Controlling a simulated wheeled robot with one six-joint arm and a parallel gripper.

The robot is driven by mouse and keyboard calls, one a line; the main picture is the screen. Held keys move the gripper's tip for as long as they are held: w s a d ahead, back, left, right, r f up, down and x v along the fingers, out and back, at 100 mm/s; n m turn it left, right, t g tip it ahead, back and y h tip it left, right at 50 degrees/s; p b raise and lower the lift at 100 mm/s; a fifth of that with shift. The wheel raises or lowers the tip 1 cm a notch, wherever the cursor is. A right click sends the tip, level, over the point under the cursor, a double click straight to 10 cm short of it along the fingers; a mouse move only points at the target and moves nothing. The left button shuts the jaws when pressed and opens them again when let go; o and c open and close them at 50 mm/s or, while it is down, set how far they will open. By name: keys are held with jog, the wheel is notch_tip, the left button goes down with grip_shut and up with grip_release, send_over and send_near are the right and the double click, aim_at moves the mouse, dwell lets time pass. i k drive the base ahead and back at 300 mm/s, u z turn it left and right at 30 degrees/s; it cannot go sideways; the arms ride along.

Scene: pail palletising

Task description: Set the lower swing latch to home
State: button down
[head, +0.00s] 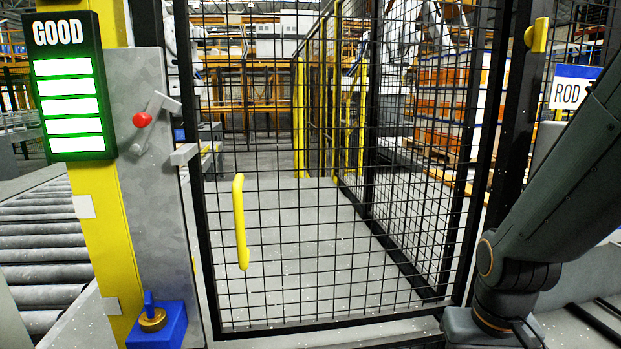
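A swing latch is mounted on the grey plate (160,220) beside the gate, at the left in the head view. It has a red knob (142,119) and a short grey lever (157,103) slanting up to the right. A grey catch piece (184,153) sits at the gate's edge just below. I cannot tell whether this is the lower latch; no second latch is clear. My dark arm crosses the right side, far from the latch. My gripper fingers do not show.
The black mesh gate (203,230) with a yellow handle (240,222) fills the middle and looks shut. A yellow post (103,215) carries a GOOD light panel (68,88). A blue box with a key-like switch (155,330) sits low left. Rollers (40,240) lie further left.

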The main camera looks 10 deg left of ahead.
aim_at(146, 122)
jog(key=u, duration=1.7)
